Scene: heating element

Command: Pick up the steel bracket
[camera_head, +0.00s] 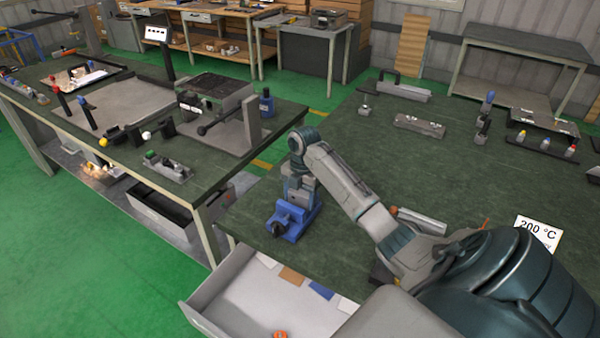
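A flat grey metal piece with small fittings on it (419,125) lies on the dark green tabletop; it may be the steel bracket, but I cannot tell for sure. My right arm comes in from the lower right and bends down at the left side of this table. Its gripper (299,192) points down, just above a blue vise (290,221) near the table's left edge. The fingertips and anything between them are too small and hidden to tell. My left gripper is not in view.
An open drawer (210,318) juts out below the vise, with coloured cards inside. A 200 °C sign (537,232) stands at the right. A grey block with a handle (404,91) and a tray of coloured-topped pieces (545,145) lie farther back. The table's middle is clear.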

